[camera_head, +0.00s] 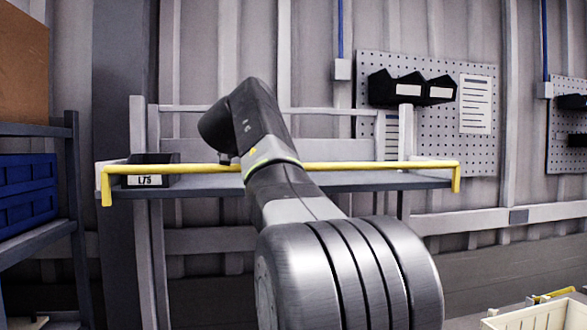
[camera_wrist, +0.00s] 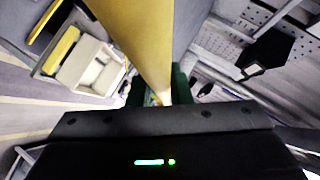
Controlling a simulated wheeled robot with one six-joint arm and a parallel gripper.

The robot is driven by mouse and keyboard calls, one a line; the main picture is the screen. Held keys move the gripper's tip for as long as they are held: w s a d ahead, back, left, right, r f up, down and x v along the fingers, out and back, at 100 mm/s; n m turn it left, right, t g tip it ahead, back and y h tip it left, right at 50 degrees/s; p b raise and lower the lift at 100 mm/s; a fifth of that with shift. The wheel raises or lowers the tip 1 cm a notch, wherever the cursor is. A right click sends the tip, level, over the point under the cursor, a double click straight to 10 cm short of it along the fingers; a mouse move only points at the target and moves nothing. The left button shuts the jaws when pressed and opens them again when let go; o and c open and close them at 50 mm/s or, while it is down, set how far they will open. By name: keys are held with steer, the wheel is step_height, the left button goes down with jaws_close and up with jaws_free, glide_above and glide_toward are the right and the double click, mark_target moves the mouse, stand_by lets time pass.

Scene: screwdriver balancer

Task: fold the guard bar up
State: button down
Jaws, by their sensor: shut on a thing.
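The guard bar (camera_head: 380,166) is a long yellow bar running level along the front of a grey shelf (camera_head: 385,183), just above its front edge in the picture. Both its ends bend downward. In the wrist view the bar (camera_wrist: 147,40) runs from the top edge down to my gripper (camera_wrist: 158,92). My gripper is shut on the bar, with green-dark fingers on either side of it. In the head view my arm covers the middle of the bar and my gripper is hidden behind it.
A dark bin labelled L75 (camera_head: 148,181) sits at the shelf's left end. Black bins (camera_head: 409,88) hang on a pegboard (camera_head: 470,150) behind. Blue crates (camera_head: 28,190) stand on a left rack. A cream crate (camera_head: 545,316) is at lower right.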

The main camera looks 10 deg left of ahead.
steer(key=c, duration=1.3)
jaws_free()
steer(key=shift+w, duration=0.1)
steer(key=v, duration=1.4)
steer(key=x, duration=1.4)
